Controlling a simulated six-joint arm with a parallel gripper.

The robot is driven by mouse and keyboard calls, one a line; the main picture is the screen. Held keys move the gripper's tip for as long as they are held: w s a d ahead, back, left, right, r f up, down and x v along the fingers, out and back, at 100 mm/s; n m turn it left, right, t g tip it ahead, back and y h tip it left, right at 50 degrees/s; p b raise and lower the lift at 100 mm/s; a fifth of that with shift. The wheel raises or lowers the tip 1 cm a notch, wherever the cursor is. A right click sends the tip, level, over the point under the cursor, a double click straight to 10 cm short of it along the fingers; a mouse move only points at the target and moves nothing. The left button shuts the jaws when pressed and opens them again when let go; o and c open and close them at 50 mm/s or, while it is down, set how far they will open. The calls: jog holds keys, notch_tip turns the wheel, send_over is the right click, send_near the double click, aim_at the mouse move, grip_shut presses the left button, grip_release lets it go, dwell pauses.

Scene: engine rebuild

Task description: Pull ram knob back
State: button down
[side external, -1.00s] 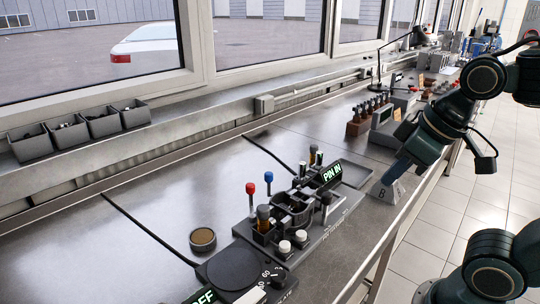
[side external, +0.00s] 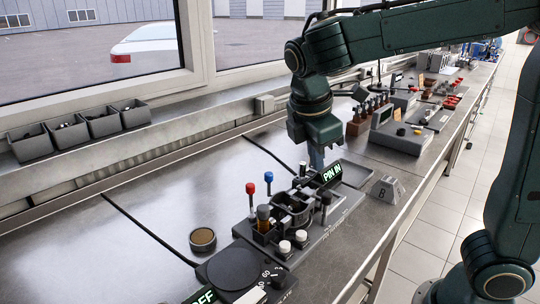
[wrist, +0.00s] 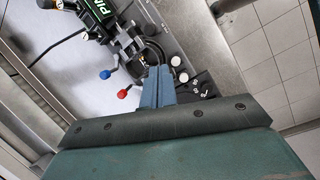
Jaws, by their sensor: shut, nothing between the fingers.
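The fixture (side external: 310,238) on the bench carries a lit "PIN IN" display (side external: 331,174), a red-topped lever (side external: 250,188) and a blue-topped lever (side external: 268,177). Dark and white knobs stand around its middle; I cannot tell which is the ram knob. The wrist view shows the red knob (wrist: 122,93), the blue knob (wrist: 105,74) and the display (wrist: 86,10). My gripper (side external: 317,163) points down over the far end of the fixture, by the display. Its blue fingers (wrist: 158,72) are shut together and empty; they hide part of the fixture in the wrist view.
A grey block (side external: 386,190) marked with a letter sits right of the fixture. A round tin (side external: 203,239) and a dial unit (side external: 236,268) are at the near left. Grey bins (side external: 103,122) line the window ledge. The bench left of the fixture is clear.

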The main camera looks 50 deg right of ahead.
aim_at(323, 196)
jog(key=a+n, duration=0.1)
jog(key=w+a+f+n, duration=0.1)
jog(key=w+a+f+n+g, duration=0.1)
jog(key=shift+w+a+h, duration=0.15)
jog(key=shift+a+h, duration=0.2)
jog(key=shift+h, duration=0.05)
jog(key=shift+f, duration=0.1)
jog(key=s+d+f, duration=0.1)
jog(key=d+f, duration=0.6)
jog(key=f, duration=0.2)
jog(key=shift+d+f, duration=0.15)
jog(key=shift+d, duration=0.1)
dwell(0.3)
jog(key=shift+s+d, duration=0.1)
